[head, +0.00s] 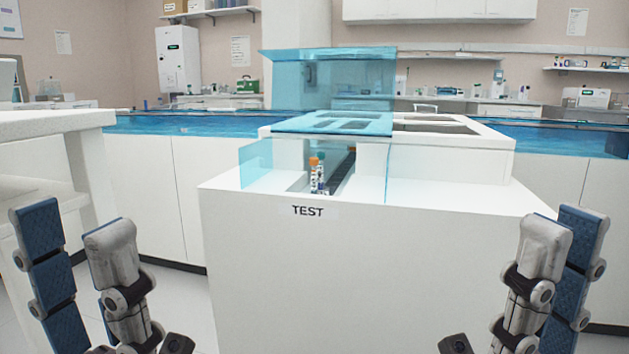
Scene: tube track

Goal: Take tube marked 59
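One or two small tubes (315,180) with white labels stand upright at the front of the track, just above the word TEST. The front one has an orange cap. Their markings are too small to read, so I cannot tell which is 59. My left gripper (73,226) is at the lower left, fingers apart, with nothing between them. My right gripper (566,228) is at the lower right. Its fingers overlap in the picture, but a blue inner pad shows behind the grey finger, so it looks open and empty. Both are well apart from the tubes.
The white TEST machine (270,250) stands ahead, with clear blue guards (257,163) beside the track and a raised blue lid (345,80) behind. A white table (50,122) is at the left. A blue-topped counter (190,124) runs behind.

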